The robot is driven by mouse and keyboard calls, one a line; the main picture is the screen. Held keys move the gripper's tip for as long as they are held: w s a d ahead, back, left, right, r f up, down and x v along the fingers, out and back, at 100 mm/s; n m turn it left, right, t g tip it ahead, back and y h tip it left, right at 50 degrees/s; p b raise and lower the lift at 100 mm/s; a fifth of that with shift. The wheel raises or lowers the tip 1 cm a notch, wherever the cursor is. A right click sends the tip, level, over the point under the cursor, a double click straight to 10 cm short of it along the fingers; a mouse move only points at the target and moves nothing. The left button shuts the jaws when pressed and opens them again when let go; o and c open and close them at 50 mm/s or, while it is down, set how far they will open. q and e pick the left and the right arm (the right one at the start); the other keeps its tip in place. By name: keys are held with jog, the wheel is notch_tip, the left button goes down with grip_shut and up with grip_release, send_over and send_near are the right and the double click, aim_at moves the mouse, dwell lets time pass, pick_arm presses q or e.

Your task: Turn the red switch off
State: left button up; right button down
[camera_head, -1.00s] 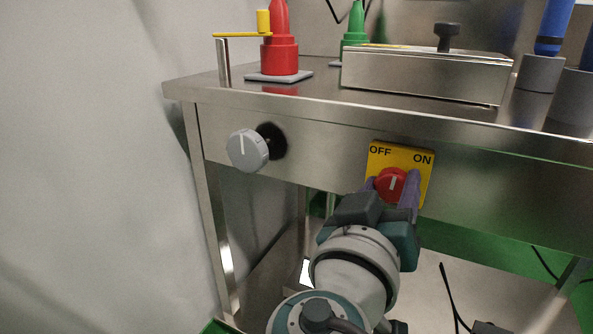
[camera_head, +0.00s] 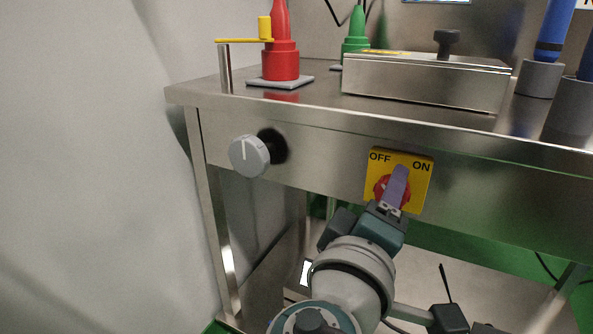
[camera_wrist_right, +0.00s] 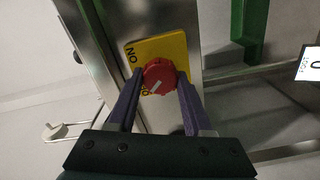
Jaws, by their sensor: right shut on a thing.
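The red switch (camera_head: 380,189) is a round knob on a yellow plate (camera_head: 420,190) marked OFF on the left and ON on the right, on the front of the steel table. My right gripper (camera_head: 399,176) is shut on the red switch. In the head view, a purple finger covers much of the knob and its mark. In the right wrist view, the fingers sit on either side of the red knob (camera_wrist_right: 163,72), whose white mark slants across its face toward a partly hidden label. My left gripper is out of view.
A grey knob (camera_head: 249,156) sticks out of the table front to the left. On the steel table (camera_head: 310,105) stand a red bottle (camera_head: 281,62), a green bottle (camera_head: 355,42), a metal box (camera_head: 425,82) and blue-topped items at the right. Below is a lower shelf.

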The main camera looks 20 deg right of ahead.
jog(key=shift+n, duration=0.5)
jog(key=shift+c, duration=1.5)
grip_release()
jog(key=shift+a, duration=0.1)
jog(key=v, duration=0.9)
jog(key=shift+s+a+p, duration=0.25)
jog(key=shift+s+p, duration=0.1)
jog(key=shift+p, duration=0.05)
